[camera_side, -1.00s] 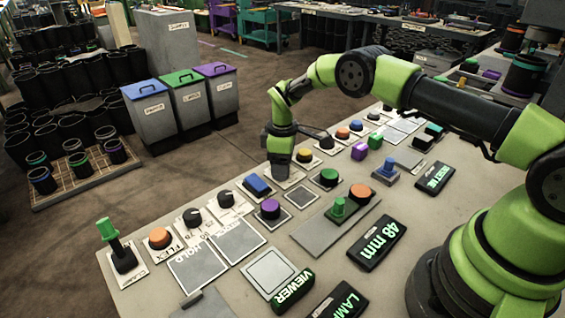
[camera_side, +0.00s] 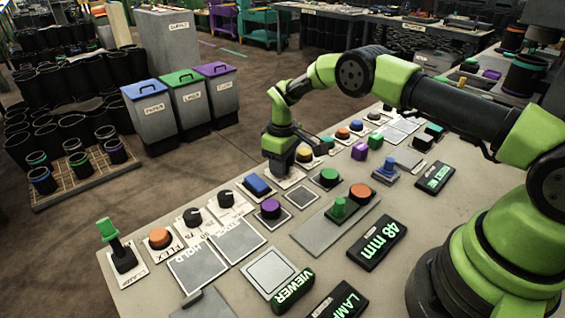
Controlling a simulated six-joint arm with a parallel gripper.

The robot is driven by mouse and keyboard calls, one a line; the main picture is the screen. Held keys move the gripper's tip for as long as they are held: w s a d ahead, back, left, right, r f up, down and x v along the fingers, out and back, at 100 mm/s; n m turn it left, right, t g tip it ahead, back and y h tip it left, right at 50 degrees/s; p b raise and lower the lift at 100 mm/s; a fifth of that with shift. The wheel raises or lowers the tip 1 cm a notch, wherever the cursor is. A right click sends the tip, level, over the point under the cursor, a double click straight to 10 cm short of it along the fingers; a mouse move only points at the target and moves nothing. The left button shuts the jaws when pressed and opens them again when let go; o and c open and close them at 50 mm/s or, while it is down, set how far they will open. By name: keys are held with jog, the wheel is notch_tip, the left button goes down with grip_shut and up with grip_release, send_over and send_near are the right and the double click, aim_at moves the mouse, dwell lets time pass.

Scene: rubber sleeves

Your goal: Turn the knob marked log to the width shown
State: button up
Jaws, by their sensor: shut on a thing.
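My gripper (camera_side: 282,168) points straight down at the panel's back edge, between the blue button and the yellow button. It is shut on a knob that its fingers and body almost fully hide. The label at that spot is not readable, so I cannot read "log" or the dial setting. Two other black knobs, a left one (camera_side: 193,216) and a right one (camera_side: 226,198), stand on white dial plates to the left, apart from my gripper.
A blue button (camera_side: 257,184) and a yellow button (camera_side: 304,154) flank my gripper closely. A purple button (camera_side: 270,208), a green button (camera_side: 329,176) and an orange button (camera_side: 360,191) stand nearer. A green-topped lever (camera_side: 107,230) rises at the left end. Air above the panel's left half is clear.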

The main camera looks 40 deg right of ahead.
jog(key=m, duration=0.4)
jog(key=shift+m, duration=0.3)
jog(key=shift+a+m, duration=0.1)
jog(key=shift+m, duration=1.8)
jog(key=o, duration=0.9)
notch_tip(320, 180, up, 10)
jog(key=shift+f, duration=0.1)
